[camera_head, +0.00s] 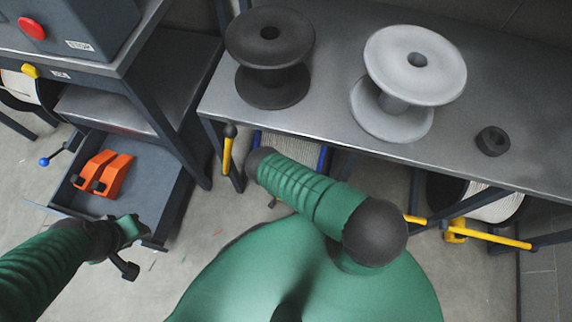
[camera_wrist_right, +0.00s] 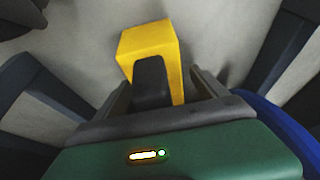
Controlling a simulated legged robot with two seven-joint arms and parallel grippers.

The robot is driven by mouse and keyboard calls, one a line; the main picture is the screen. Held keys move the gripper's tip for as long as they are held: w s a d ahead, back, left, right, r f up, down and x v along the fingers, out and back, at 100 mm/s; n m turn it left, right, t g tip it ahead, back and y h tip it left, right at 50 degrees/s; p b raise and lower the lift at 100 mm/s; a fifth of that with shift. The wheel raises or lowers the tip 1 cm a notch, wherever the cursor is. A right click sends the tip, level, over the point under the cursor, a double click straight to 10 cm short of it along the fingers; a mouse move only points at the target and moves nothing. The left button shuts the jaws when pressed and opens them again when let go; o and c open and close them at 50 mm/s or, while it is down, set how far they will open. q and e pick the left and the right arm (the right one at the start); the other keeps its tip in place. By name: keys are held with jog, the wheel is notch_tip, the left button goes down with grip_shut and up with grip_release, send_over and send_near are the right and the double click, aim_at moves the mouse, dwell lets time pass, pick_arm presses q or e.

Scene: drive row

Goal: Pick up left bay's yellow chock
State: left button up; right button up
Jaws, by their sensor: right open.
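In the right wrist view a yellow chock (camera_wrist_right: 148,41) with a dark grey block on its near face stands on the pale floor. My right gripper (camera_wrist_right: 163,88) is open, its dark fingers on either side of the chock's near part. I cannot tell whether either finger touches it. In the head view my bent right arm hides this chock and the right gripper. My left gripper (camera_head: 130,232) is at the lower left, apart from the chock; its jaws are not clear.
A steel table (camera_head: 320,137) holds a black spool (camera_head: 269,55) and a grey spool (camera_head: 415,65). Below it are a blue-flanged reel (camera_head: 323,158) and yellow bars (camera_head: 490,237). Orange chocks (camera_head: 113,177) lie in a dark tray (camera_head: 150,187) at left. A blue rim (camera_wrist_right: 270,125) borders the right gripper.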

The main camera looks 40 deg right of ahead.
jog(key=shift+r, duration=0.1)
grip_shut()
dwell(0.4)
jog(key=shift+r, duration=0.1)
